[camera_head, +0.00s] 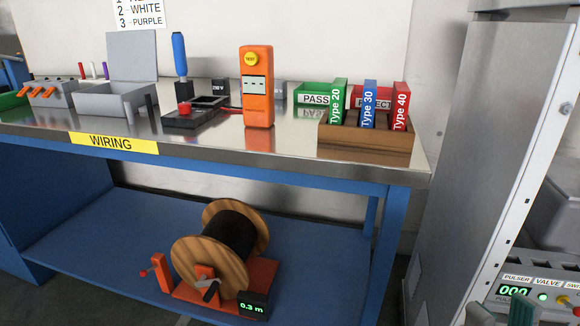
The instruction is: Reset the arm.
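My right gripper (502,312) shows only at the bottom right edge of the head view. Its two fingertips stand apart with nothing seen between them. It is in front of the panel with the green display (515,290), and the rest of it is cut off by the frame. My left gripper is not in view.
A metal-topped wiring bench (280,150) holds an orange tester (257,110), a brown rack (365,140) with Type 20, 30 and 40 items, and a grey open box (110,100). A cable reel (222,245) stands on the lower shelf. A grey cabinet (490,150) stands right.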

